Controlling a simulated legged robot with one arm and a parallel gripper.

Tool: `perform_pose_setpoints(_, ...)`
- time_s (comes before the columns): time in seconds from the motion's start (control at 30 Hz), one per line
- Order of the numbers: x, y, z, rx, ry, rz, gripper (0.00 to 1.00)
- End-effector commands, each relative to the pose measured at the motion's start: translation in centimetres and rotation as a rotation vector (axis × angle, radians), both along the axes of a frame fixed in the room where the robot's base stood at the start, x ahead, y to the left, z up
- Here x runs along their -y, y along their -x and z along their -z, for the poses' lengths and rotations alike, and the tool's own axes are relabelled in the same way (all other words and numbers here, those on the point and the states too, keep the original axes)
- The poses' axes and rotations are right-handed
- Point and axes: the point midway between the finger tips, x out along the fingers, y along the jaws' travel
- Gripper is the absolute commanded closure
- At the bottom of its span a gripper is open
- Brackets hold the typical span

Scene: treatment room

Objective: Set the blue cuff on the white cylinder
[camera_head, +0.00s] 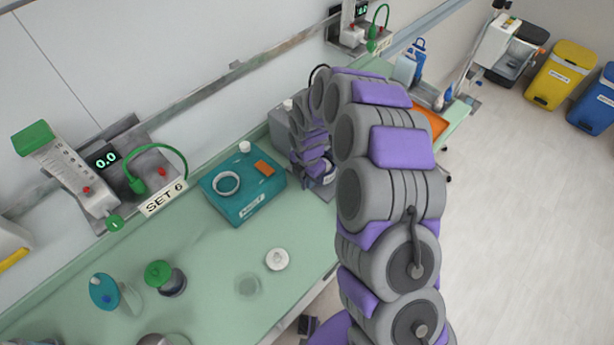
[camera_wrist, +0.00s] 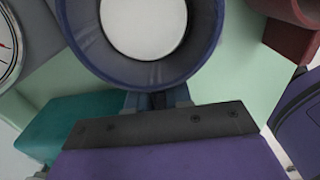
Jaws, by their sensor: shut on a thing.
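In the wrist view my gripper (camera_wrist: 157,100) is shut on the wall of a dark blue cuff (camera_wrist: 95,50), a round ring whose top is cut off by the picture edge. A round white face, which looks like the white cylinder (camera_wrist: 143,25), shows through the cuff's opening, with the cuff's inner wall visible below it. I cannot tell whether the cuff is around the cylinder or still above it. In the head view my arm hides most of the gripper, and I cannot make out the cuff there.
A teal box (camera_head: 243,205) with a white ring (camera_head: 225,184) on it stands on the green counter (camera_head: 215,260). A white round piece (camera_head: 277,259) and a green-capped jar (camera_head: 170,283) stand nearer. A dial gauge (camera_wrist: 8,45) is at left in the wrist view.

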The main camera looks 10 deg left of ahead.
Motion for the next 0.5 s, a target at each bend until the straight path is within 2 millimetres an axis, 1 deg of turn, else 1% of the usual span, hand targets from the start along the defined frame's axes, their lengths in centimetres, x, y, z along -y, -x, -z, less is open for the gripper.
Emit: perform_pose_setpoints(0.5,0.02,0.0,1.1,0.0,0.0,0.0,1.0)
